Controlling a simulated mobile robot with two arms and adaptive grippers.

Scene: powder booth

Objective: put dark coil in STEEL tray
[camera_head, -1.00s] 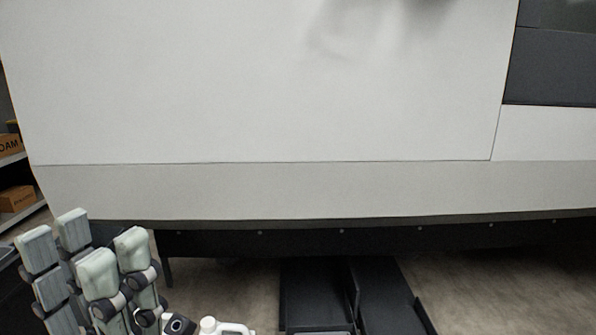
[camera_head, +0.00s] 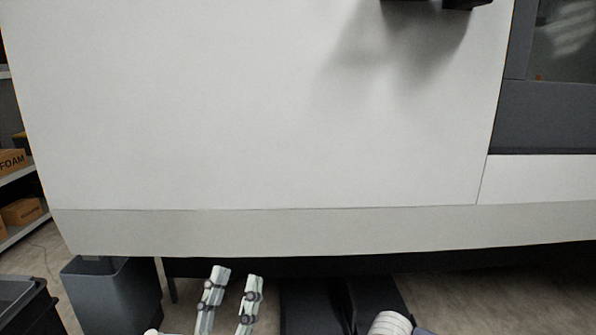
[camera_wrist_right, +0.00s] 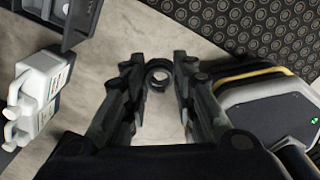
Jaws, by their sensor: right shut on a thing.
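A dark ring-shaped coil (camera_wrist_right: 158,75) shows in the right wrist view, between the fingertips of my right gripper (camera_wrist_right: 156,66). The right gripper is shut on it; how firmly the tips touch it is hard to see. My left gripper (camera_head: 237,275) shows at the bottom of the head view, fingers pointing up and apart, with nothing between them. A dark grey tray (camera_wrist_right: 88,24) with compartments is cut off at the top left of the wrist view; I cannot tell whether it is the STEEL tray.
A large pale cabinet (camera_head: 260,120) fills the head view. A dark bin (camera_head: 115,295) stands at its lower left. In the wrist view, white bottles (camera_wrist_right: 35,95) lie left, a dark yellow-edged case (camera_wrist_right: 265,108) right, and a patterned dark mat (camera_wrist_right: 265,30) top right. Bare floor lies between.

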